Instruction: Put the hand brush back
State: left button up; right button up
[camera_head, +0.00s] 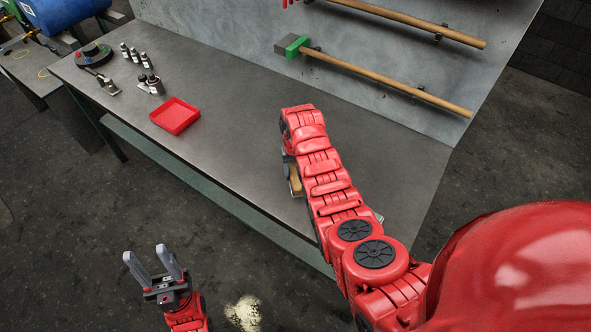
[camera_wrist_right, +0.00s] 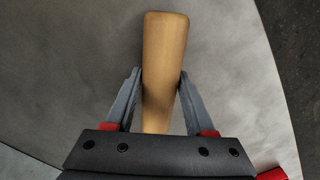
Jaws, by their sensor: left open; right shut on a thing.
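The hand brush shows in the right wrist view as a pale wooden handle (camera_wrist_right: 164,45). My right gripper (camera_wrist_right: 159,76) is shut on it, with one finger on each side. In the head view a small wooden part (camera_head: 295,183) shows beside my right arm over the front part of the workbench (camera_head: 240,150). The rest of the brush, bristles included, is hidden. My left gripper (camera_head: 146,254) is open and empty, in front of the bench and away from it.
A pale pile (camera_head: 243,313) lies on the floor. The bench middle is clear.

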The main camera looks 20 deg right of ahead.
jog(key=shift+f, duration=0.15)
jog(key=shift+f, duration=0.1)
jog(key=o, duration=0.9)
jog(key=shift+f, duration=0.1)
jog(key=shift+c, duration=0.2)
jog(key=o, duration=0.4)
jog(key=shift+o, duration=0.2)
